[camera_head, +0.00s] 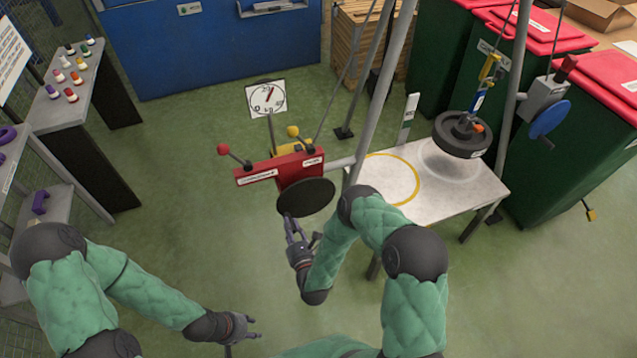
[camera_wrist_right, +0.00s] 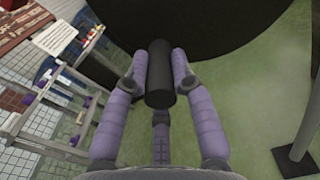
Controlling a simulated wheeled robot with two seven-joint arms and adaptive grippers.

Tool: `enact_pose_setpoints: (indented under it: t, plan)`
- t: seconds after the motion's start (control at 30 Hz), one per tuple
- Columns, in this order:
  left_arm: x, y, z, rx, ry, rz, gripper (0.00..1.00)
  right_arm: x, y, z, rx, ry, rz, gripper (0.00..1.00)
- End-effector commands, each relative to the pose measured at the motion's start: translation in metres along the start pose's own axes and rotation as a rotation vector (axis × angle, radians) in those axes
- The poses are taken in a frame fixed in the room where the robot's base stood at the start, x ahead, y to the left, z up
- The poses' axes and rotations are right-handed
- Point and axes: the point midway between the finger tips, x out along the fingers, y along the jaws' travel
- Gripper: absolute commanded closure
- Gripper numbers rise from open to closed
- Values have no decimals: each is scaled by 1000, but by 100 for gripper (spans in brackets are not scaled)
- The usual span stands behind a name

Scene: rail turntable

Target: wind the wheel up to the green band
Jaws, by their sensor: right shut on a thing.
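A dark wheel (camera_head: 462,135) hangs from a yellow and blue hook (camera_head: 487,80) over the right part of a white table (camera_head: 440,205). A pale upright post (camera_head: 409,118) stands behind the table; I cannot make out a green band on it. A red winch (camera_head: 300,168) carries a black crank disc (camera_head: 306,197), also in the right wrist view (camera_wrist_right: 220,35). My right gripper (camera_head: 295,232) is below the disc, shut on its black handle (camera_wrist_right: 160,75), which sits between the purple fingers. My left gripper (camera_head: 248,329) is open and empty, low and clear of the winch.
A round dial (camera_head: 267,98) stands behind the winch. Grey frame poles (camera_head: 382,85) rise beside the table. A grey box with a blue disc (camera_head: 549,119) is on the right pole. Green bins with red lids (camera_head: 530,30) stand behind. The floor left of the winch is free.

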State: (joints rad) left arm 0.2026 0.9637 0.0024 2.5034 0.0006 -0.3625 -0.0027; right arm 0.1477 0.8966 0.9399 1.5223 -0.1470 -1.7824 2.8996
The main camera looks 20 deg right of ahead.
Motion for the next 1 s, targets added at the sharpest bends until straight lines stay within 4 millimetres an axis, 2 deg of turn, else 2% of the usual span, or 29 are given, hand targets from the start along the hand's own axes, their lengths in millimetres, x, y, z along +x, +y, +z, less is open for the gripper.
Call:
enact_pose_setpoints:
  t: [0.07, 0.1, 0.2, 0.57, 1.0]
  plan:
    - [0, 0, 0, 0, 0, 0, 60, 3, 4, 5, 0, -16, 12, 100]
    - [0, 0, 0, 0, 0, 0, 60, 3, 4, 5, 0, -16, 12, 69]
    - [0, 0, 0, 0, 0, 0, 60, 3, 3, 5, 0, -15, 11, 41]
    - [0, 0, 0, 0, 0, 0, 60, 0, 1, 2, 1, -6, 5, 41]
    - [-4, 1, 0, 0, 0, 0, 60, -29, 0, 1, 0, -3, 3, 41]
